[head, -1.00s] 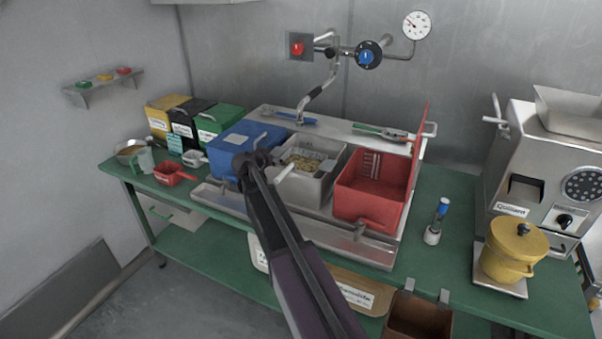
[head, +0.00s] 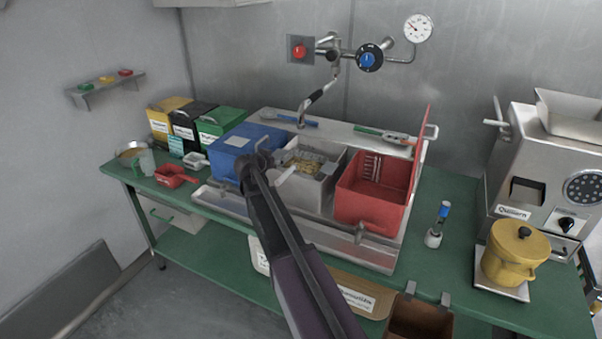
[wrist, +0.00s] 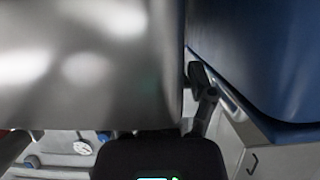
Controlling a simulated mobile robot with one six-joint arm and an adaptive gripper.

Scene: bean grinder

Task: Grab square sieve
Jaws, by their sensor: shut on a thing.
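My gripper (head: 262,158) is low between the blue bin (head: 238,143) and the steel bin (head: 310,186). Its fingers are small and partly hidden in the head view. In the wrist view one dark finger (wrist: 203,92) sits between a large, blurred grey metal surface (wrist: 85,70) and the blue bin (wrist: 262,55). The jaws are shut on this grey metal thing. I cannot tell whether it is the square sieve or the steel bin's wall. A pale handle (head: 285,174) sticks out at the steel bin's near left edge, and pale beans (head: 302,166) lie inside the bin.
A red bin (head: 368,203) with a raised lid stands right of the steel bin. A tap (head: 315,100) hangs behind the bins. A yellow pot (head: 508,255) stands at right.

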